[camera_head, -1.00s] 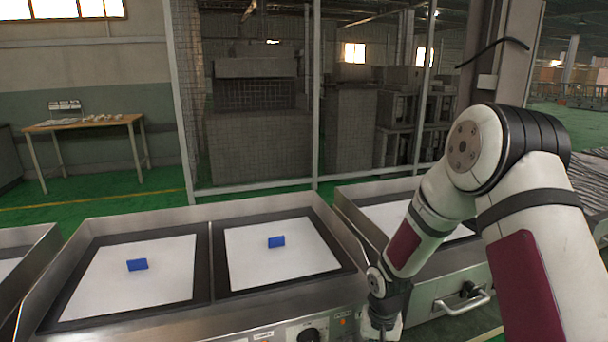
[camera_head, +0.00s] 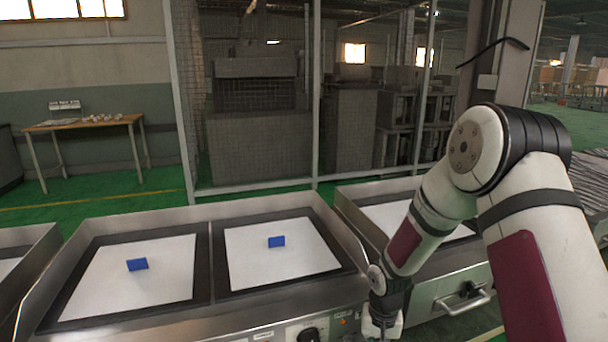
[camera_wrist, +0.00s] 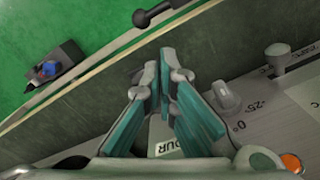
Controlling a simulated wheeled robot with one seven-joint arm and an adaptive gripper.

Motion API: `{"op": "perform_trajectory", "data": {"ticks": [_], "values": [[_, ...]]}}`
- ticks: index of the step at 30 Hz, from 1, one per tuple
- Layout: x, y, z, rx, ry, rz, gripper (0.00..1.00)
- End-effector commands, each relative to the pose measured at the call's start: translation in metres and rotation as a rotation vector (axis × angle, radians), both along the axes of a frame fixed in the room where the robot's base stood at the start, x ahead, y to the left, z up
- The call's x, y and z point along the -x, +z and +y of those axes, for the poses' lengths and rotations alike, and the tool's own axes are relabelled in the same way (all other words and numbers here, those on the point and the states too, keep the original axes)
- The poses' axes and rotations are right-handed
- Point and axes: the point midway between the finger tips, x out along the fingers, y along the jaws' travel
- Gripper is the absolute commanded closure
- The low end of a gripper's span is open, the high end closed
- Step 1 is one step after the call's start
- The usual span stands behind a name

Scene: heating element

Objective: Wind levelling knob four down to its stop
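My gripper (camera_wrist: 163,72) shows in the wrist view with two teal-padded fingers reaching over the edge of the steel control panel (camera_wrist: 268,108). The fingers stand a narrow gap apart at the tips. I cannot make out a knob between them, so whether they hold one is unclear. A label ending in "OUR" (camera_wrist: 168,147) lies between the finger bases. A grey knob (camera_wrist: 226,97) beside a scale reading "-25°" and "0°" stands right of the right finger. In the head view my gripper is mostly cut off at the bottom edge.
A second post-like knob (camera_wrist: 278,58) and an orange lamp (camera_wrist: 291,163) are on the panel. In the head view, a black dial (camera_head: 309,334) is at the front, with blue blocks (camera_head: 277,242) on white plates behind. A steel unit with a drawer handle (camera_head: 465,303) stands at right.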

Motion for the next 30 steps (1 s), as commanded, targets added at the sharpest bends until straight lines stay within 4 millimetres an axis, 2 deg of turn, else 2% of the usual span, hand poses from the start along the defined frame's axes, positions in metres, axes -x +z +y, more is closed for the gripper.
{"op": "perform_trajectory", "data": {"ticks": [18, 30], "values": [[0.001, 0.000, -0.014, 0.002, -0.002, -0.004, 1.00], [0.001, 0.001, -0.016, 0.002, -0.002, -0.006, 1.00]]}}
